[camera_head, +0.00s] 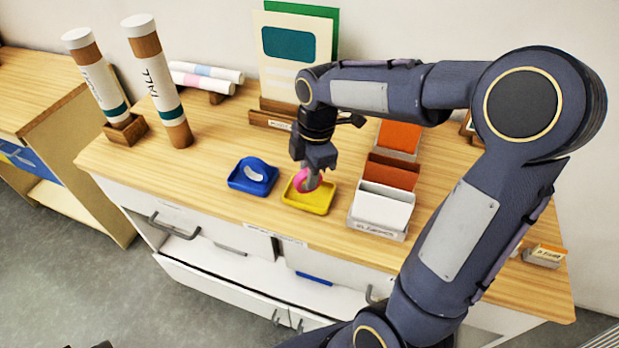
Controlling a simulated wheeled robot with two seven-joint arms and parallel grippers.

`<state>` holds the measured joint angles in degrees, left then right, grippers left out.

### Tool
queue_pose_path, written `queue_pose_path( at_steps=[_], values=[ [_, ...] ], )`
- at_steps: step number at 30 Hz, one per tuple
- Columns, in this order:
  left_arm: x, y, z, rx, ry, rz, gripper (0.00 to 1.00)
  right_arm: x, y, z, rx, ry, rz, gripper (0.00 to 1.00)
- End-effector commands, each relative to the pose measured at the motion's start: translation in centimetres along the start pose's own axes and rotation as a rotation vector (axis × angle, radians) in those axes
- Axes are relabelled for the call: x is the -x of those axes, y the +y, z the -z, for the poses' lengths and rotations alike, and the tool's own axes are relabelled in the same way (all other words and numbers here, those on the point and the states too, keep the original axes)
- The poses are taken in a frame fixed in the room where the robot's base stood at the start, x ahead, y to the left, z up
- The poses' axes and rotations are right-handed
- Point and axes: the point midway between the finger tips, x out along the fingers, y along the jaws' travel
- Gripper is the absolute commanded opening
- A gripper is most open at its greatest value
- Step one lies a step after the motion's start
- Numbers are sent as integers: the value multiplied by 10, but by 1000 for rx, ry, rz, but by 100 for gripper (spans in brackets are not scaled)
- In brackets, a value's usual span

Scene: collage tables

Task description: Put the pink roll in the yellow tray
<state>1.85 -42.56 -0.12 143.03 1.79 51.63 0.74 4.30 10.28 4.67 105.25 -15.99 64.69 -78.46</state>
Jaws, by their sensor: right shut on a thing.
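The pink roll (302,183) is at the yellow tray (318,204), within its outline. My right gripper (308,181) points down over the tray and is shut on the pink roll, hiding part of it. I cannot tell whether the roll touches the tray floor. The yellow tray sits on the wooden counter near its front edge. My left gripper is not in view.
A blue tray (240,186) with a blue roll (256,168) stands just left of the yellow tray. A holder of white cards (382,208) stands close on the right. Tall tubes (155,80) stand at the left. The counter's front-left area is clear.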

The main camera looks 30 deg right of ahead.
Motion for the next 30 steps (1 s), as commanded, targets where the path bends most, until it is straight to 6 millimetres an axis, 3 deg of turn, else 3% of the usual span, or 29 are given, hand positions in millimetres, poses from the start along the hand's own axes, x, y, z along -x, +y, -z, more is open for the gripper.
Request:
queue_pose_path(
  at_steps=[4, 16, 17, 21, 30],
  values=[
    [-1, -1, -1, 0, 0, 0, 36, -18, -1, -3, -1, -1, 3, 0],
    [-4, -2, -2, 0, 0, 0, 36, -24, -1, -4, -1, 0, 0, 0],
    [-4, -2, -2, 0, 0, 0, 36, -24, -1, -4, -1, 0, 0, 20],
    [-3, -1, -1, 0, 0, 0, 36, -23, -1, -4, -1, 0, 0, 38],
    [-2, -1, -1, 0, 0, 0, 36, -22, -1, -3, -1, 0, 0, 40]
  ],
)
